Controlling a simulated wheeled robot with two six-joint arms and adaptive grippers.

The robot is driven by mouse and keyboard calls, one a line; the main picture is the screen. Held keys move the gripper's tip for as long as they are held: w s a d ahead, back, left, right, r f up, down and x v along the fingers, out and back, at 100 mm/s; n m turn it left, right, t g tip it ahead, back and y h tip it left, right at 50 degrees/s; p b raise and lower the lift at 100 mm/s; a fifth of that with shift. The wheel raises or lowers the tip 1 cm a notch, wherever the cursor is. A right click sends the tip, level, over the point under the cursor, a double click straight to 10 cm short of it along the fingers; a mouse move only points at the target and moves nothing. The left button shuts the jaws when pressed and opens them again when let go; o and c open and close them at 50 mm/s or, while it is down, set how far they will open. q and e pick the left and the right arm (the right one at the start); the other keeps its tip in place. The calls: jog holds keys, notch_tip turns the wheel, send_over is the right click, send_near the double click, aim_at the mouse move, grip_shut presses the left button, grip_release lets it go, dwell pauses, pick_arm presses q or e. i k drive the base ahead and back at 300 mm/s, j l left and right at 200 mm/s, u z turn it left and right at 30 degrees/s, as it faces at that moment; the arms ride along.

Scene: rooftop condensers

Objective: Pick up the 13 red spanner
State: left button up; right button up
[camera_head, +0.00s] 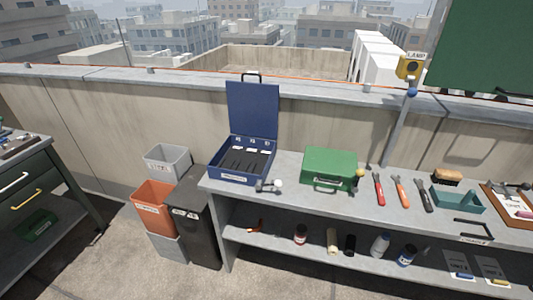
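A red-handled tool (379,191) lies on the grey bench to the right of the green box; it looks like the red spanner, but no number can be read on it. An orange-handled tool (401,192) and a dark tool (424,196) lie beside it, apart from it. An open blue case (241,178) with dark slotted foam and small white labels stands at the bench's left end. Neither of my grippers shows in the head view.
A closed green box (330,169) stands mid-bench, with a small grey and white object (269,186) near the case. A teal tray (456,200) and a clipboard (508,206) are at right. Bottles stand on the lower shelf. Bins (155,205) stand left of the bench.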

aim_at(381, 198)
jog(key=z, duration=1.25)
